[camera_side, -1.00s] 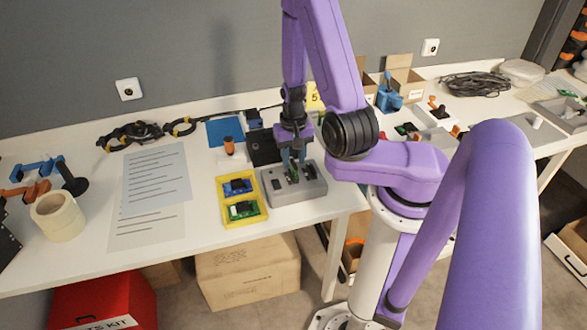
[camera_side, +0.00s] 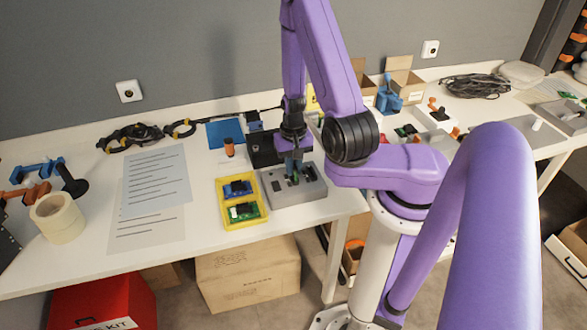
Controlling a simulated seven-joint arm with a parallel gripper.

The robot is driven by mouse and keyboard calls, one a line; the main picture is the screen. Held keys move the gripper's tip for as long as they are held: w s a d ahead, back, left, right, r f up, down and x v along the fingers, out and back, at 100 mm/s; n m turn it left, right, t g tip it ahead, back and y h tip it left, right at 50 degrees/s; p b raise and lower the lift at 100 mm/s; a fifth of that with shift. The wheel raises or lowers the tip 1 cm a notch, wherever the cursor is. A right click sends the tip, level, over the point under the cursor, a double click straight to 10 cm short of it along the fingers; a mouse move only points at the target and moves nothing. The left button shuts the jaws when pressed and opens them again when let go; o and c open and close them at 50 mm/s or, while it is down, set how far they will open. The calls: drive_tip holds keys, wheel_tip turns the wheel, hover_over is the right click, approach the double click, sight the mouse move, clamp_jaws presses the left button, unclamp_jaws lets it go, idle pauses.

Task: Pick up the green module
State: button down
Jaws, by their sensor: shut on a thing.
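My gripper (camera_side: 293,172) points down over the grey fixture block (camera_side: 313,188). Its fingers are shut on a small green module (camera_side: 294,179) at the top of the block. The fingers hide part of this module, and I cannot tell whether it is clear of its slot. Another green board (camera_side: 243,211) lies in the front compartment of the yellow tray (camera_side: 222,193), left of the block. A blue board (camera_side: 238,188) lies in the compartment behind it.
Behind my gripper are a black box (camera_side: 262,147) and a blue mat (camera_side: 225,133). An orange-topped cylinder (camera_side: 229,147) stands nearby. Printed sheets (camera_side: 155,180) and a tape roll (camera_side: 58,217) lie to the left. The table's front edge is close to the block.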

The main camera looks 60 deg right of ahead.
drive_tip(key=shift+r, duration=0.15)
drive_tip(key=shift+r, duration=0.8)
drive_tip(key=r, duration=0.1)
drive_tip(key=s+r, duration=0.2)
drive_tip(key=r, duration=0.1)
drive_tip(key=shift+a, duration=0.35)
drive_tip(key=s+a+r, duration=0.3)
drive_tip(key=s+r, duration=0.4)
drive_tip(key=s, duration=0.4)
drive_tip(key=shift+a, duration=0.4)
drive_tip(key=shift+s, duration=0.15)
